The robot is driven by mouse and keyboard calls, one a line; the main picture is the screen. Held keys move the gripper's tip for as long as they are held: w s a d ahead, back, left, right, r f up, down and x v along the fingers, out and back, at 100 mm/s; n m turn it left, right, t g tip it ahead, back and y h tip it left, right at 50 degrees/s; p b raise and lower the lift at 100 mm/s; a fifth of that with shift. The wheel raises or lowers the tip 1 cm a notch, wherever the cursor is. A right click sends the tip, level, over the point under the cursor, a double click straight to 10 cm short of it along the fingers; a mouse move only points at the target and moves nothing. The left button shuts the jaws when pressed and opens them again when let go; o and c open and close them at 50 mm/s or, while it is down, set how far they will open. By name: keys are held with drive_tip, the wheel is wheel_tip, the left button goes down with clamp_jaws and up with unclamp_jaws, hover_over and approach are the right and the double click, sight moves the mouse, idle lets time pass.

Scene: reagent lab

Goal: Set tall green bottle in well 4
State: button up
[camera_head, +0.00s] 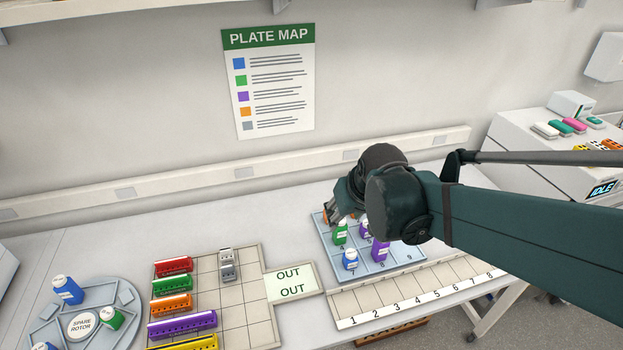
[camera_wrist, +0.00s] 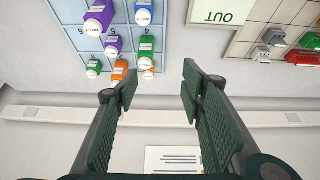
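A green bottle (camera_head: 340,234) with a white cap stands upright in the blue numbered rack (camera_head: 412,262), in the well just behind the label 4. It also shows in the wrist view (camera_wrist: 146,46). A smaller-looking green bottle (camera_wrist: 93,65) is in the rack's back row, by the far corner. Another green bottle (camera_head: 112,318) is on the round spare rotor at front left. My gripper (camera_wrist: 158,84) is open, with nothing between its fingers. The rack bottles lie beyond its fingertips in the wrist view.
Purple (camera_head: 379,249), blue (camera_head: 350,259) and orange (camera_wrist: 120,69) bottles share the rack. A numbered strip (camera_head: 420,289) lies in front. The OUT card (camera_head: 292,283) and a gridded tray (camera_head: 239,309) with coloured racks are left. The wall stands behind the bench.

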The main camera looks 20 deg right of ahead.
drive_tip(key=s+a+r, duration=0.2)
drive_tip(key=s, duration=0.4)
drive_tip(key=s+a+r+t, duration=0.1)
drive_tip(key=s+a+r, duration=0.1)
drive_tip(key=s, duration=0.4)
drive_tip(key=shift+r+t, duration=0.3)
drive_tip(key=shift+r, duration=0.45)
